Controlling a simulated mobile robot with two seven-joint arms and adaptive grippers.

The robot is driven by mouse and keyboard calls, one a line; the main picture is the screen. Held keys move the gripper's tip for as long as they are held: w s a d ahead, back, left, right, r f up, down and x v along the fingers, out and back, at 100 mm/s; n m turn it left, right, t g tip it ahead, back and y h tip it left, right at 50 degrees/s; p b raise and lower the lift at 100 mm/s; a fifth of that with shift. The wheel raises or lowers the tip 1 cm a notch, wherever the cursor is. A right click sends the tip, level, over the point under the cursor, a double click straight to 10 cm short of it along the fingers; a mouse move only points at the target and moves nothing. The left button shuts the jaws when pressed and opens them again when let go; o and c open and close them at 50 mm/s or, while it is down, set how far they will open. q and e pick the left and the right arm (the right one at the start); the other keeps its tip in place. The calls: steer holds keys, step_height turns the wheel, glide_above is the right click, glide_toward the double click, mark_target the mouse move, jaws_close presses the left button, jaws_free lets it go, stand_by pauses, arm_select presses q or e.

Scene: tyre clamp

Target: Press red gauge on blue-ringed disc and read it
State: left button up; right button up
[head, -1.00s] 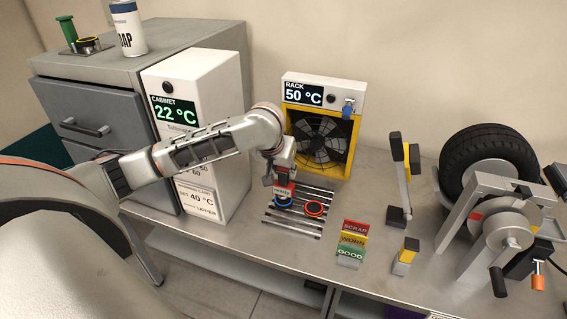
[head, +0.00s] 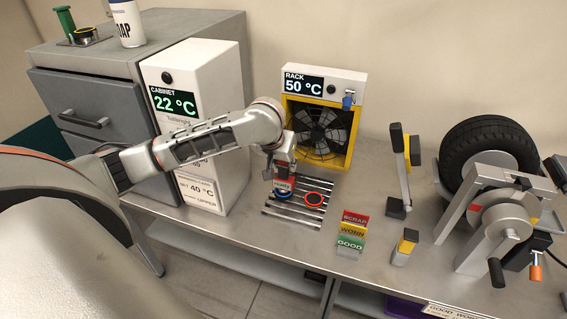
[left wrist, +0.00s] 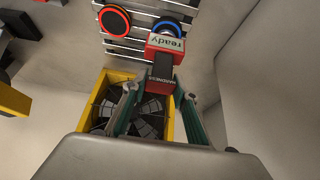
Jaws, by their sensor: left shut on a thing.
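The red gauge (left wrist: 165,45) is in my left gripper, its small display reading "ready". In the head view the gauge (head: 283,185) stands over the blue-ringed disc (head: 284,195), which lies on the slatted rack (head: 290,216). In the left wrist view the blue-ringed disc (left wrist: 168,24) shows just beyond the gauge's end and is partly hidden by it. I cannot tell whether the gauge touches it. My left gripper (head: 283,168) is shut on the gauge from above. My right gripper is not in view.
A red-ringed disc (head: 315,199) lies just right on the rack. Behind stands the yellow fan unit (head: 346,150) marked 50 °C; the white cabinet (head: 208,90) is left. Scrap, worn and good blocks (head: 352,231) and a tyre clamp (head: 490,215) stand right.

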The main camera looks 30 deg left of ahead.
arm_select(q)
steer(key=shift+s+f, duration=0.1)
steer(key=shift+f, duration=0.45)
stand_by(1.0)
steer(key=shift+r, duration=3.1)
